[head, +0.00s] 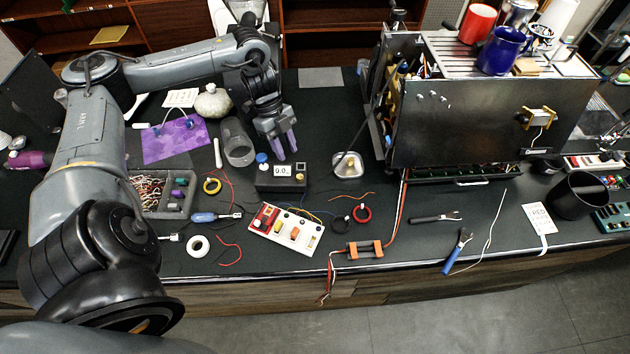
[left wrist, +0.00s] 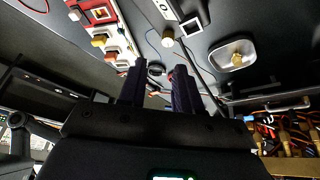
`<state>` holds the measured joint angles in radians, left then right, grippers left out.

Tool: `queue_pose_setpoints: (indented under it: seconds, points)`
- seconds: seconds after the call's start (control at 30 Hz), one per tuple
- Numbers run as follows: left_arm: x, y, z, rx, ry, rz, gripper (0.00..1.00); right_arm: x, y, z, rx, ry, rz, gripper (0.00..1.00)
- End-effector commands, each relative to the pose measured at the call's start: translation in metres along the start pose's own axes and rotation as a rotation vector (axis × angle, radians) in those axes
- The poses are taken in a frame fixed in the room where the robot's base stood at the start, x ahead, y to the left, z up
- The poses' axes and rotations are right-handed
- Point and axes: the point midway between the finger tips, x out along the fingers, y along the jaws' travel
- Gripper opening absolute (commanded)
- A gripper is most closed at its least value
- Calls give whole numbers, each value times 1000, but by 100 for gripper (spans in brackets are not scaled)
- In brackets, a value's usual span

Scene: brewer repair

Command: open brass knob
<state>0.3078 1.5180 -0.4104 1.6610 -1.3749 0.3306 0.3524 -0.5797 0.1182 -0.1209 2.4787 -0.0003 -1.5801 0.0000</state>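A small brass-coloured knob-like piece (left wrist: 237,60) lies in a shiny metal dish (left wrist: 234,49) in the left wrist view. The dish (head: 348,171) also shows in the head view, on the dark bench left of the brewer (head: 470,125). A brass fitting (head: 540,114) is on the brewer's steel side panel; I cannot tell which brass piece is the task's knob. My left gripper (head: 286,150) points down above the bench, left of the dish and apart from both. Its purple fingers are parted with nothing between them. My right gripper is in neither view.
A small meter box (head: 281,178) and a clear cylinder (head: 237,142) stand close to my left gripper. A switch board (head: 286,230), pliers (head: 457,250) and loose wires lie nearer the front edge. Cups stand on the brewer. Bare bench lies between the meter and the dish.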

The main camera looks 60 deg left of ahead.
Motion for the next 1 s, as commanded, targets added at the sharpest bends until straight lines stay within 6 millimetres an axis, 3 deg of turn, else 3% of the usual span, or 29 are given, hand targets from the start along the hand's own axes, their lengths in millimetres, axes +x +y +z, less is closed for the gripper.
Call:
queue_pose_setpoints:
  seconds: [0.1,0.23,0.7,1.0]
  points:
    - [-4,-8,3,8,-11,-32,33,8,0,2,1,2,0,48]
    - [5,-10,1,11,-8,-35,33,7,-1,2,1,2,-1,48]
    - [77,-12,0,11,-6,-36,33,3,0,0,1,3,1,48]
    - [99,-13,1,12,-7,-36,33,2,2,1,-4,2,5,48]
